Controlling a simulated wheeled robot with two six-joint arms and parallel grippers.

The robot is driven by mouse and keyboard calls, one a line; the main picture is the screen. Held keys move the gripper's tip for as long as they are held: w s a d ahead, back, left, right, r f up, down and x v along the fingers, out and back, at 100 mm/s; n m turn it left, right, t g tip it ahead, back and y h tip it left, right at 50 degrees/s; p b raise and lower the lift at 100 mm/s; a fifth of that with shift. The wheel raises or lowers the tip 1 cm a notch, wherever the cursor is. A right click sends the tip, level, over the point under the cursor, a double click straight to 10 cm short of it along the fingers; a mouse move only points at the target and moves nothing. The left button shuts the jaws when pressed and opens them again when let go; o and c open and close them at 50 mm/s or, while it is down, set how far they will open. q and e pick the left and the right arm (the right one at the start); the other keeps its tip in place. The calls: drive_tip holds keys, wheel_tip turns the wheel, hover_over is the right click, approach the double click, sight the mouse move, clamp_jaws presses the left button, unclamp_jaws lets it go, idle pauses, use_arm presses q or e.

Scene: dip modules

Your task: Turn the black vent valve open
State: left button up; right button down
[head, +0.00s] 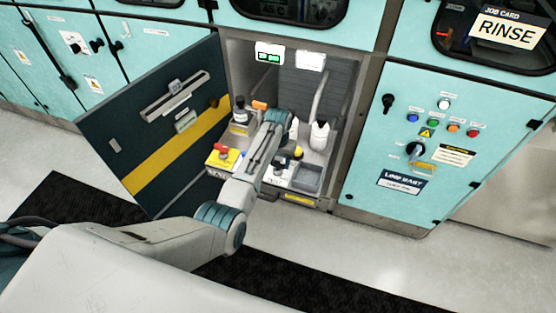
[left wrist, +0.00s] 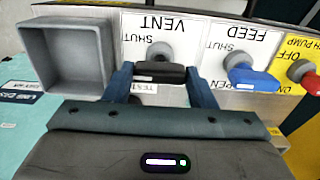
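The black vent valve (left wrist: 160,73) is a black handle on a grey stem, on a white panel marked VENT, SHUT and partly OPEN; the labels appear upside down. In the left wrist view my left gripper (left wrist: 160,84) has one finger at each end of this handle. I see no clear gap, but cannot tell whether the fingers press on it. The handle lies crosswise between the fingers. In the head view my left arm (head: 262,150) reaches into the open cabinet and hides much of the valve area. My right gripper is not in view.
A blue FEED handle (left wrist: 252,77) stands close beside the vent valve. Beyond it is a red pump knob (left wrist: 302,72) on yellow. A grey open tray (left wrist: 75,55) is on the other side. Bottles (head: 319,136) stand behind, and the cabinet door (head: 150,125) hangs open at left.

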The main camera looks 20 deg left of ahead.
use_arm(q)
drive_tip(key=shift+r+n+p, duration=0.1)
drive_tip(key=shift+n+p, duration=0.2)
drive_tip(key=shift+p, duration=0.05)
drive_tip(key=n+p, duration=0.2)
drive_tip(key=shift+r+n, duration=0.1)
drive_tip(key=shift+n, duration=0.3)
drive_tip(key=n+p, duration=0.2)
drive_tip(key=n, duration=0.2)
drive_tip(key=shift+n, duration=0.3)
drive_tip(key=n+p, duration=0.1)
drive_tip(key=n, duration=0.4)
drive_tip(key=shift+p, duration=0.35)
drive_tip(key=shift+n+p, duration=0.4)
drive_tip(key=shift+n, duration=2.1)
drive_tip(key=shift+f, duration=0.2)
drive_tip(key=o, duration=1)
